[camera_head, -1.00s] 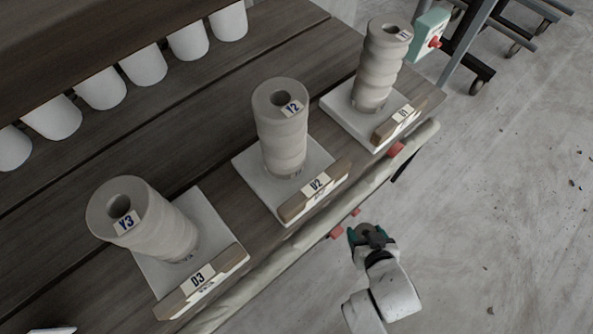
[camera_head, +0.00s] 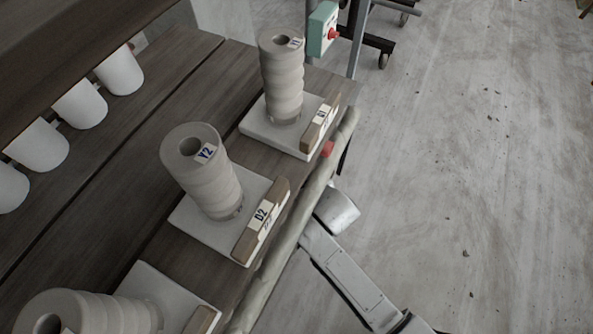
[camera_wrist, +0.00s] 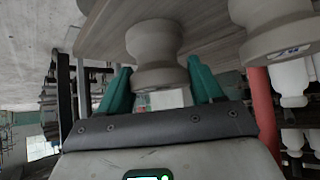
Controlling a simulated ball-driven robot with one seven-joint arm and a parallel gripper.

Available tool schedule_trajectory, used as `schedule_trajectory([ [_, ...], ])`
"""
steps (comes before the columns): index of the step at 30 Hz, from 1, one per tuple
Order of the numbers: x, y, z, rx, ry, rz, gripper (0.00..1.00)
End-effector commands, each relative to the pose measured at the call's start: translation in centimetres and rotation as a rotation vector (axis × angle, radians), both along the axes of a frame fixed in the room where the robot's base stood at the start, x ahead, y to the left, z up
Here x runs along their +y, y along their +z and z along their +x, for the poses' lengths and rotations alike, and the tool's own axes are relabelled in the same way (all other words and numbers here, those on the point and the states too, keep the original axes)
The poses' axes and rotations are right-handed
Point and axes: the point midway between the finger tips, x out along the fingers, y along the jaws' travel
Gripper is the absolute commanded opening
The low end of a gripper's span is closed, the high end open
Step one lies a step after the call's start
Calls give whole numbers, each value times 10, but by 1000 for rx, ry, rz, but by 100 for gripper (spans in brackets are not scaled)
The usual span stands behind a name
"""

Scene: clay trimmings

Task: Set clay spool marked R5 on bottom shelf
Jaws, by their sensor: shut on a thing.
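In the wrist view, the two teal fingers of my gripper (camera_wrist: 159,66) are shut on a pale grey clay spool (camera_wrist: 153,38) with a narrow waist. No readable mark shows on this spool, so I cannot tell whether it is R5. In the head view, my gripper and the held spool are hidden beyond the table's front edge; only my arm shows there. No shelf marked as the bottom one can be made out.
Clay stacks marked Y2 (camera_head: 205,185) and Y1 (camera_head: 283,85) stand on white slabs on the dark plank table (camera_head: 150,120). A third stack (camera_head: 85,315) is cut off at bottom left. Another grey spool (camera_wrist: 280,40) is close on the right in the wrist view.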

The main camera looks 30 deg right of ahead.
Motion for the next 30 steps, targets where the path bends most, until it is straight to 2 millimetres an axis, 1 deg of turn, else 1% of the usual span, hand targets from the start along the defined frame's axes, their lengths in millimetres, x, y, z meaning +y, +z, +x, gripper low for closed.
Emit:
schedule_trajectory([
  [4,0,1,13,-3,1,-1,20],
  [9,-1,0,40,-3,0,0,20],
  [12,-2,0,50,-2,0,0,20],
  [14,-2,-6,46,2,0,-1,20],
  [21,-2,-6,47,-1,1,-1,20],
  [24,-2,-8,47,-1,1,-1,20],
  [25,-2,-8,46,0,1,-1,67],
  [30,-2,-8,46,0,1,-1,84],
])
